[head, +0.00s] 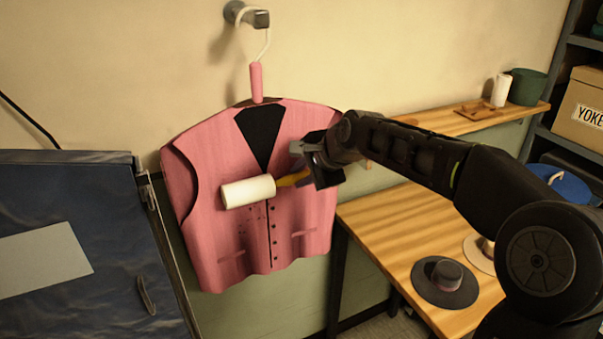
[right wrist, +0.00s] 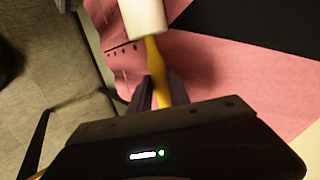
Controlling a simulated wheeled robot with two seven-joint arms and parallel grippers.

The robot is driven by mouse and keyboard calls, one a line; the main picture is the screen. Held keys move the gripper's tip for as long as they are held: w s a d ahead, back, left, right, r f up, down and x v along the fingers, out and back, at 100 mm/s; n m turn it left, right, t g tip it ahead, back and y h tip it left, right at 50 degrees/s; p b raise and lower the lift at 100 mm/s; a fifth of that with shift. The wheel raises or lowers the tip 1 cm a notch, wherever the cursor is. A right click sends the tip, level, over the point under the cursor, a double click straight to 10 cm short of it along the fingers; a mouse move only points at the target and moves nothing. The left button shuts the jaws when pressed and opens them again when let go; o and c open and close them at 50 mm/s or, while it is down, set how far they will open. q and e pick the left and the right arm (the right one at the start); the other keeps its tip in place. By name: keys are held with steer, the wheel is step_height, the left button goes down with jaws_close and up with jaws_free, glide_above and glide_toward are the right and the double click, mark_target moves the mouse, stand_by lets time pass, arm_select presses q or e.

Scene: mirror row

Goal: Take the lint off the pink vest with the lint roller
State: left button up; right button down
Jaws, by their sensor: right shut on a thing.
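The pink vest (head: 205,245) hangs on a hanger from a wall hook (head: 247,16). Small dark specks (head: 256,218) show on its front, left of the button row and just below the roller. The lint roller (head: 248,191) has a white head and a yellow handle. My right gripper (head: 303,175) is shut on the handle and holds the roller in front of the vest's middle. I cannot tell whether the head touches the cloth. The right wrist view also shows the roller (right wrist: 142,18) and the gripper (right wrist: 165,88). My left gripper is not in view.
A dark blue case or board (head: 80,250) stands at the left. A wooden table (head: 385,215) at the right holds a dark hat (head: 445,284) and a pale one. A wooden shelf (head: 450,121) above carries a white roll and a green pot (head: 527,87).

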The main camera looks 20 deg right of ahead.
steer(key=shift+f, duration=0.1)
stand_by(0.3)
steer(key=shift+w+f+b, duration=0.1)
steer(key=shift+f+b, duration=0.75)
steer(key=shift+f, duration=0.25)
steer(key=shift+f+b, duration=0.95)
steer(key=shift+f, duration=0.25)
steer(key=shift+f+b, duration=0.9)
steer(key=shift+f, duration=0.35)
steer(key=shift+f+b, duration=0.9)
steer(key=shift+f, duration=0.35)
